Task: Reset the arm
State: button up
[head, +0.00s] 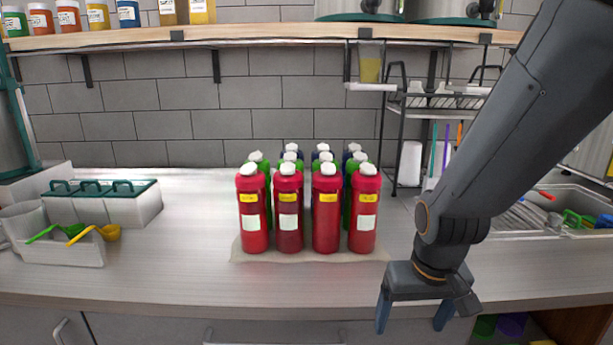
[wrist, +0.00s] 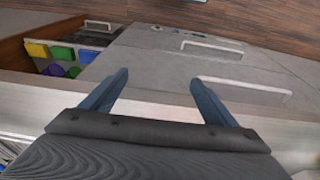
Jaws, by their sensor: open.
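My gripper (head: 412,318) hangs at the lower right in the head view, fingers pointing down, in front of the counter's front edge. In the wrist view its two blue fingers (wrist: 158,92) are spread apart with nothing between them. My arm comes in from the upper right and bends down to the gripper. It hides part of the counter and of the sink area behind it.
Red bottles (head: 325,210) stand on a mat (head: 310,256) at mid-counter, left of my gripper, with green and blue ones behind. A white bin (head: 85,245) with scoops is at left, a dish rack (head: 440,100) behind. Cabinet handles (wrist: 242,90) show below the counter.

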notch_tip(320, 180, down, 10)
jog(key=s+g+b, duration=0.2)
jog(key=b, duration=0.6)
jog(key=shift+r, duration=0.25)
